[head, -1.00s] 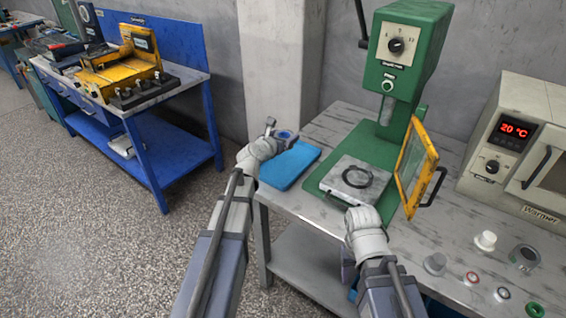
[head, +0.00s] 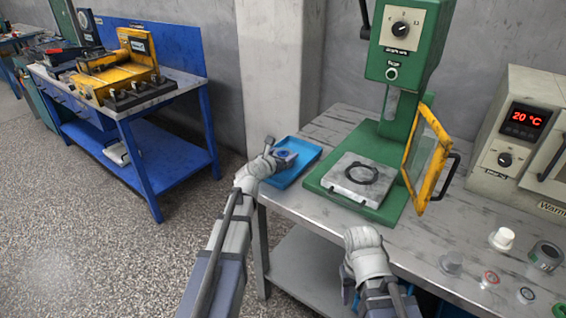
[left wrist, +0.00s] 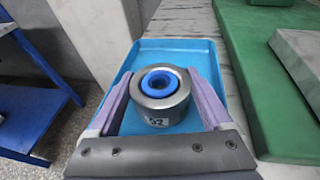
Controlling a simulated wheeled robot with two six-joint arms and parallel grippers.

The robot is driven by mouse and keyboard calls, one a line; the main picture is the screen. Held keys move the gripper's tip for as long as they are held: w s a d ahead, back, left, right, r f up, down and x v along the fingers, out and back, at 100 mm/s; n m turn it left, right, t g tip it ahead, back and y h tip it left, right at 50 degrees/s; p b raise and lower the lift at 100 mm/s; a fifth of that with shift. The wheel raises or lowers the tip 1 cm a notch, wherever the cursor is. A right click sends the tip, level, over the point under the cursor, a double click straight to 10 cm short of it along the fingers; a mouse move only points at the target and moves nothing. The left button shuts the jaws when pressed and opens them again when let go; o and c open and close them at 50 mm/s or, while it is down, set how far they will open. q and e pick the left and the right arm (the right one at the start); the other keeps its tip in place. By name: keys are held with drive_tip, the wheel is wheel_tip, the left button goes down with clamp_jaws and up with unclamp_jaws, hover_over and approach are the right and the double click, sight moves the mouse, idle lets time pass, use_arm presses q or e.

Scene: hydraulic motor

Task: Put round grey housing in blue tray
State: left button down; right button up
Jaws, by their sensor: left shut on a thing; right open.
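The round grey housing (left wrist: 160,112) has a blue ring in its top and a white label with dark print on its side. My left gripper (left wrist: 160,84) is shut on it, one pale purple finger on each side. The blue tray (left wrist: 206,52) lies below and around it in the left wrist view. In the head view the left gripper (head: 281,154) is over the near left part of the tray (head: 308,160). Whether the housing touches the tray floor I cannot tell. My right gripper (head: 346,273) is open, mostly hidden behind its wrist at the table's front edge.
A green press (head: 385,140) with an open yellow guard (head: 425,155) stands right of the tray; a dark ring (head: 361,174) lies on its plate. An oven (head: 520,135) and several small parts are further right. A blue workbench (head: 130,120) stands at the left.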

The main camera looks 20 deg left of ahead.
use_arm(q)
drive_tip(key=shift+f, duration=0.2)
use_arm(e)
drive_tip(key=shift+f, duration=0.25)
use_arm(q)
drive_tip(key=shift+f, duration=0.2)
unclamp_jaws()
use_arm(e)
drive_tip(key=shift+f, duration=0.15)
use_arm(q)
drive_tip(key=shift+r, duration=0.25)
drive_tip(key=p+v, duration=0.3)
drive_tip(key=v, duration=0.9)
drive_tip(key=shift+s+p, duration=0.1)
drive_tip(key=shift+p, duration=0.3)
use_arm(e)
wheel_tip(320, 180, up, 4)
drive_tip(key=shift+f, duration=0.1)
